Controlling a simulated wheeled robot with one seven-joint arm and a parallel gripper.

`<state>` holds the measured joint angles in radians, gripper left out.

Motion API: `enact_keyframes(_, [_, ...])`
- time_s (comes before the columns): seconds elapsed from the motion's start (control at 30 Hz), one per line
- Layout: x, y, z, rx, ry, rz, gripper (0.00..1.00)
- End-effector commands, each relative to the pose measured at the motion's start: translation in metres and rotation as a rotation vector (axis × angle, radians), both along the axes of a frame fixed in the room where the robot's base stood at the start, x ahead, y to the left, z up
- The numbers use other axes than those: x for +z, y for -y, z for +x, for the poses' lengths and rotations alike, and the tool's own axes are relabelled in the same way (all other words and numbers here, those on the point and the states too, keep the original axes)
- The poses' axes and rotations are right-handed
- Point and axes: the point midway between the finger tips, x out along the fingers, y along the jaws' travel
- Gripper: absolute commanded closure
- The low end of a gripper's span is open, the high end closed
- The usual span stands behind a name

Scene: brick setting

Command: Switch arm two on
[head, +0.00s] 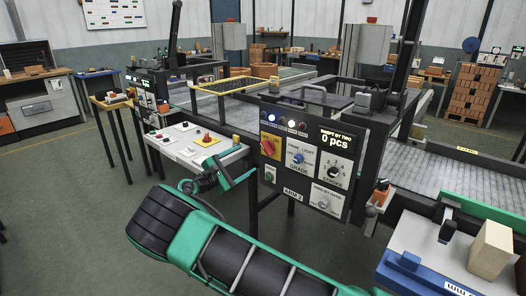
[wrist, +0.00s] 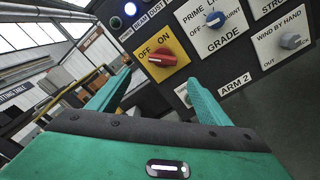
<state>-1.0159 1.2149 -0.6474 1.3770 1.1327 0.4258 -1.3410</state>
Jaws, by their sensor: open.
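The arm two control panel (head: 312,160) carries the label "ARM 2" (head: 293,196). A red rotary switch (head: 268,147) sits on a yellow plate at the panel's left; it also shows in the wrist view (wrist: 161,58), with "OFF" at left and "ON" at right above it. My gripper (head: 234,166) is left of and below the switch in the head view. In the wrist view my gripper (wrist: 160,84) is open and empty, its fingers either side of and below the switch, apart from it.
A blue GRADE knob (head: 298,158), a STROKE knob (head: 333,172) and a grey hand-wind knob (head: 323,203) are close by. A white side table (head: 195,143) with red-knobbed controls stands left of the panel.

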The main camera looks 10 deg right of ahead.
Motion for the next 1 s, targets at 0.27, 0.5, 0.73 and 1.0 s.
enact_keyframes(0.27, [0.0, 0.057, 0.029, -0.023, 0.0, 0.001, 0.28])
enact_keyframes(0.5, [0.0, 0.09, 0.051, -0.025, 0.0, 0.002, 0.28])
enact_keyframes(0.73, [0.0, 0.104, 0.06, -0.025, 0.001, 0.001, 0.28])
enact_keyframes(1.0, [0.0, 0.105, 0.061, -0.025, 0.001, 0.001, 0.28])
